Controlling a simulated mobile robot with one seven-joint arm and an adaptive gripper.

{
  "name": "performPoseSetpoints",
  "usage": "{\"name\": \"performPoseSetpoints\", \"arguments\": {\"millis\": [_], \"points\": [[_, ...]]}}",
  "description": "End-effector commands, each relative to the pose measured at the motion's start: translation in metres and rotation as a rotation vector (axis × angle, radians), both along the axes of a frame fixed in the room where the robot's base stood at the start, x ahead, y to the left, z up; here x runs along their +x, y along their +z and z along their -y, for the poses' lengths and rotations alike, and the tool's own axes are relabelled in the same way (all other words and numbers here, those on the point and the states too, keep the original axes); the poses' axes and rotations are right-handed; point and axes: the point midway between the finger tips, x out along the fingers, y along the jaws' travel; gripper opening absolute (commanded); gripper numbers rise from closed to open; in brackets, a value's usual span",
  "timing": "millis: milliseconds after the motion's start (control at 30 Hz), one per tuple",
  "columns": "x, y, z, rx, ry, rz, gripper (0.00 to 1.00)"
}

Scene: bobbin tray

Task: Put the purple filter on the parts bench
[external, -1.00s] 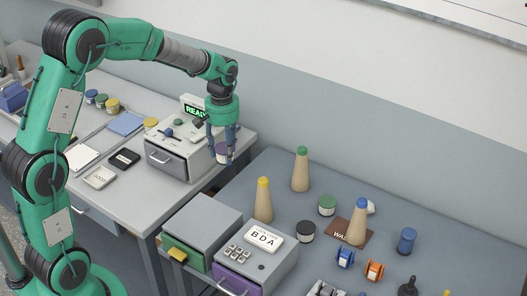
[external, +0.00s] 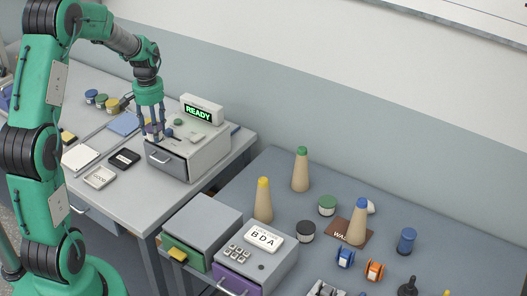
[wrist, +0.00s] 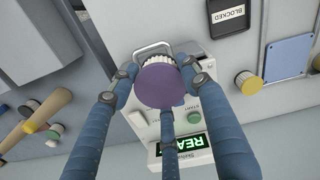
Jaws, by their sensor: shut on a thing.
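My gripper (external: 153,133) is above the front left part of the grey machine with the READY display, over the left bench (external: 187,200). Its blue fingers are closed around the purple filter. In the wrist view the purple filter (wrist: 160,86) shows a round purple end and a ribbed pale rim, held between the fingers of my gripper (wrist: 160,90). In the external view the fingers partly hide the filter. The frames do not make clear which bench is the parts bench; a second bench (external: 330,170) stands to the right.
The grey machine (external: 212,155) has a front drawer. Left of it lie a black card (external: 124,158), a white tray (external: 100,177), a blue pad (external: 125,123) and several capped jars. The right bench holds cones, spools, jars and drawer boxes (external: 258,255). A gap separates the benches.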

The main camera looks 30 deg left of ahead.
Motion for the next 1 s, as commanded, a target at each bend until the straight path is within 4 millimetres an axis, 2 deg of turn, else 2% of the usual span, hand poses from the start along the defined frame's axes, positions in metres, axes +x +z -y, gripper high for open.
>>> {"name": "performPoseSetpoints", "arguments": {"millis": [33,200,400,600,800,1000], "points": [[-0.007,0.001,-0.016,0.0,0.003,-0.001,0.2],[-0.027,0.001,-0.062,0.0,-0.007,-0.001,0.2],[-0.049,0.001,-0.102,0.0,-0.018,0.0,0.2],[-0.069,0.001,-0.133,0.0,-0.026,0.0,0.2],[-0.067,-0.054,-0.128,-0.003,-0.03,-0.003,0.19],[-0.066,-0.092,-0.128,-0.002,-0.029,-0.002,0.19]]}}
